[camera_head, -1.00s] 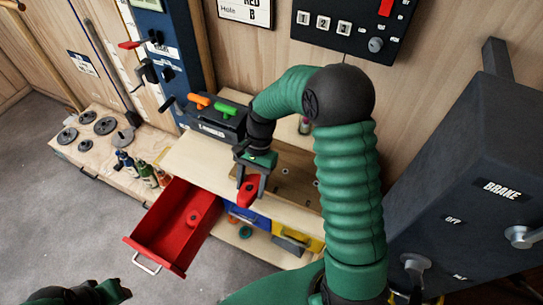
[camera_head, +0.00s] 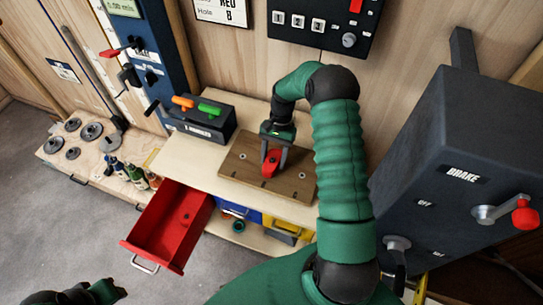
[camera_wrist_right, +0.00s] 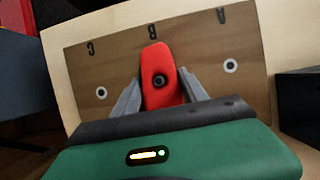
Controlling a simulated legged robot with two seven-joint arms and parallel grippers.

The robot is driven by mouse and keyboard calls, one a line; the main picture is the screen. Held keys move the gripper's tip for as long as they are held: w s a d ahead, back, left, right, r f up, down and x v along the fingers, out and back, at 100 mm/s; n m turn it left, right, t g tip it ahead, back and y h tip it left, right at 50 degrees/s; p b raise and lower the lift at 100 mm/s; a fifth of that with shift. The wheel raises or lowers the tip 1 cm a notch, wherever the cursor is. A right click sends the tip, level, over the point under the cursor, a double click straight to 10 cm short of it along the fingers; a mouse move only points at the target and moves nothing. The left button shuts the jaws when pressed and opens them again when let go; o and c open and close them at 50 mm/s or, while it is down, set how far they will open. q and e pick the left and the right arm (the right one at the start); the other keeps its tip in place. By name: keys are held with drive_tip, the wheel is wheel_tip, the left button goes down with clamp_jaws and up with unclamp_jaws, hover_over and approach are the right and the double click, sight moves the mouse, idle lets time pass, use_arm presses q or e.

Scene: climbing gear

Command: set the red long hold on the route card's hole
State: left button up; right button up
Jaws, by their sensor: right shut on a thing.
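The red long hold (camera_head: 271,163) is between the fingers of my right gripper (camera_head: 274,158), over the middle of the wooden board (camera_head: 240,170). In the right wrist view the hold (camera_wrist_right: 160,77) lies lengthwise below the letter B, between my right gripper's fingers (camera_wrist_right: 163,85). Open board holes show on either side, under A and C. The B hole is hidden, and I cannot tell whether the hold touches the board. The route card (camera_head: 222,12) on the wall reads RED and Hole B. My left gripper (camera_head: 90,293) is at the lower left, its jaws unclear.
A dark box (camera_head: 202,118) with orange and green handles stands left of the board. A large dark brake housing (camera_head: 450,150) fills the right side.

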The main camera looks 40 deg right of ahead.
drive_tip(key=shift+a+r, duration=0.1)
drive_tip(key=shift+a, duration=0.45)
drive_tip(key=o, duration=1.2)
drive_tip(key=shift+f, duration=0.2)
drive_tip(key=o, duration=0.4)
drive_tip(key=shift+w+d, duration=0.1)
drive_tip(key=shift+d, duration=0.4)
